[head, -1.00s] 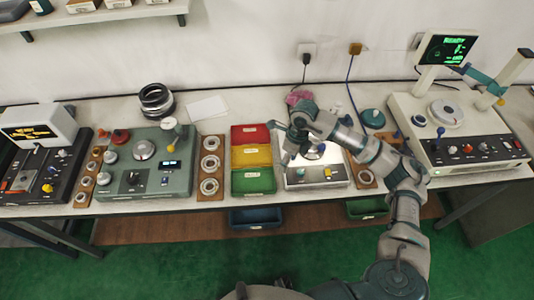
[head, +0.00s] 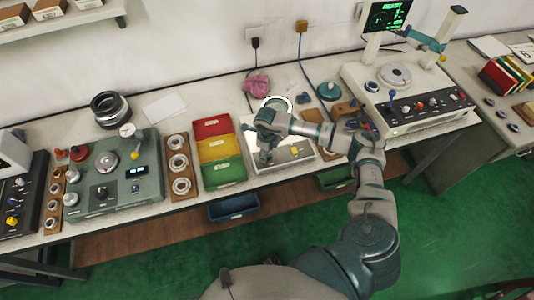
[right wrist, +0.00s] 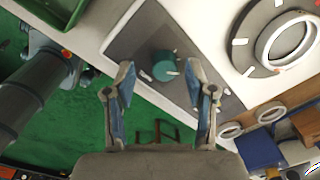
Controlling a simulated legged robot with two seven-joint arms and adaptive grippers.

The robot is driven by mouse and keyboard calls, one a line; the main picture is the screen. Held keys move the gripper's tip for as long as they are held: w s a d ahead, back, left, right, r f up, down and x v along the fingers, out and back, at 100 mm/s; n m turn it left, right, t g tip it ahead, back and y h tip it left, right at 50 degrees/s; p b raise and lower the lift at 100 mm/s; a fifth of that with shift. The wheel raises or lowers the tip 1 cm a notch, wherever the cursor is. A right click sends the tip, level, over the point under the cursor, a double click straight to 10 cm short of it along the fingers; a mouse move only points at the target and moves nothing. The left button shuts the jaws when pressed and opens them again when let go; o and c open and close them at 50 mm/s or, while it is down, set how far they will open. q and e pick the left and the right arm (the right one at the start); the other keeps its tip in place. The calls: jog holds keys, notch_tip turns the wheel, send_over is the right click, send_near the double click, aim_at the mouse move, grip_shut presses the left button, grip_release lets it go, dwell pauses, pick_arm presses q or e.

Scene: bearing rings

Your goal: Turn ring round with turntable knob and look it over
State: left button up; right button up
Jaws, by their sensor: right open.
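A pale ring lies on a grey turntable disc with white marks; the ring (right wrist: 285,42) and turntable (right wrist: 243,48) show at the upper right of the right wrist view. In the head view, part of the ring (head: 288,99) shows behind my right gripper (head: 264,155), which hides much of the white box (head: 300,160) under it. A teal turntable knob (right wrist: 165,66) with a white mark stands on the dark grey panel (right wrist: 128,38). My right gripper (right wrist: 163,98) is open, with the knob ahead between the lines of its fingers. Contact with the knob is not visible. My left gripper is out of view.
Red, yellow and green bins (head: 215,150) stand left of the box, beside a wooden board with rings (head: 180,165). A machine with a green screen (head: 388,17) stands to the right. A pink cloth (head: 256,84) lies behind.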

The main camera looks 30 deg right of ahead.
jog(key=shift+d+f, duration=0.2)
jog(key=shift+f, duration=0.6)
jog(key=shift+d+f, duration=0.25)
jog(key=shift+d, duration=0.2)
jog(key=shift+a, duration=0.1)
jog(key=c, duration=0.6)
jog(key=shift+a+r, duration=0.15)
jog(key=shift+a, duration=0.1)
grip_shut()
jog(key=shift+w+n+b, duration=0.1)
jog(key=shift+n+b, duration=0.2)
jog(key=shift+n, duration=0.1)
jog(key=shift+d+n+b, duration=0.1)
jog(key=shift+n+b, duration=0.35)
jog(key=shift+n, duration=0.15)
jog(key=shift+n+b, duration=0.3)
jog(key=shift+n, duration=1.1)
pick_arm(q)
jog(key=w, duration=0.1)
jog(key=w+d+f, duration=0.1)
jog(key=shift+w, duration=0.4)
pick_arm(e)
jog(key=o, duration=0.6)
grip_release()
